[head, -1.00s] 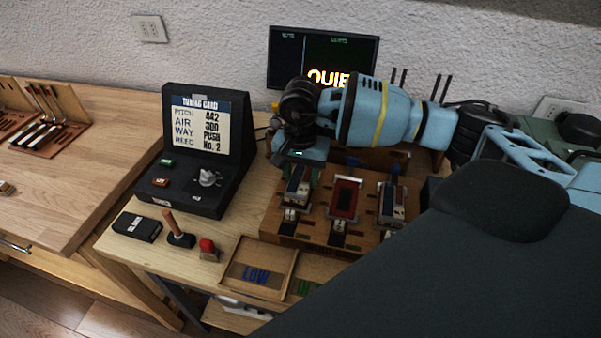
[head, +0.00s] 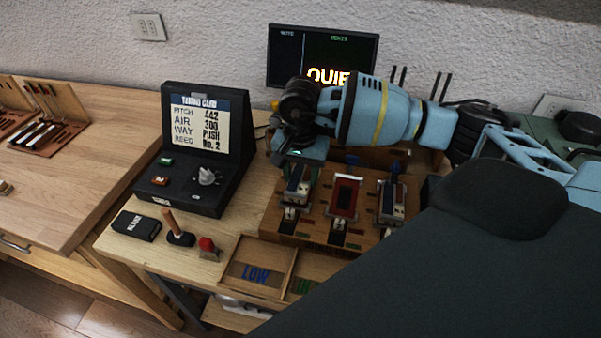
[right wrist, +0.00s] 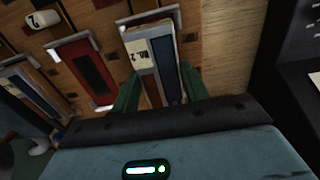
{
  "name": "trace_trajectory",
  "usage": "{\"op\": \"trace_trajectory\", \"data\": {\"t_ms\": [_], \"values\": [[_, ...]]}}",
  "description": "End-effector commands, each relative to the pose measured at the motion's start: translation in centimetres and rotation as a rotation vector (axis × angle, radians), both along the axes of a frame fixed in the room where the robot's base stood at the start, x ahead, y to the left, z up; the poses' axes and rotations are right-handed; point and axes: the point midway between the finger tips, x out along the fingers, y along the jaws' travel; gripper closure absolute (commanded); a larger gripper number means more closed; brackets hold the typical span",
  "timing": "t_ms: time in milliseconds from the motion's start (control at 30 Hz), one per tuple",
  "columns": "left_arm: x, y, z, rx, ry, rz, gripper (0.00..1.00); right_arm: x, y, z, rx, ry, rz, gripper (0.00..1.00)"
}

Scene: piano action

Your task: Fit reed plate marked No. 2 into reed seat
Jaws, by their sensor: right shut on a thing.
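The plate marked No. 2 (right wrist: 138,54), with a pale label and dark blue and grey strips, lies between my right gripper's green fingers (right wrist: 160,86) in the right wrist view. The gripper is shut on it. In the head view my right gripper (head: 299,168) points down over the left position of the wooden board (head: 284,228). A silver-edged holder frames the plate's far end; whether the plate is fully down is unclear. The middle position has a red seat (head: 344,195) with a dark centre, which also shows in the wrist view (right wrist: 86,70). My left gripper is out of view.
Another plate-like unit (head: 391,203) stands at the board's right. In front is a wooden tray marked LOW (head: 285,293). The tuning card console (head: 207,130), a black block (head: 136,226), a wooden-handled tool (head: 178,231) and a red-topped piece (head: 208,247) stand left. A monitor (head: 322,60) is behind.

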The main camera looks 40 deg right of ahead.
Motion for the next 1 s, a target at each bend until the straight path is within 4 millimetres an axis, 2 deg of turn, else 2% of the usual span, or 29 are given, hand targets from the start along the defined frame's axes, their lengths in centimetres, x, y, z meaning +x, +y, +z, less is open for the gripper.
{"op": "trace_trajectory", "data": {"t_ms": [1000], "values": [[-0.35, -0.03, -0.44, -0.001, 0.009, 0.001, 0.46, 0.02, -0.01, -0.58, 0.001, -0.001, 0.000, 0.80]]}}
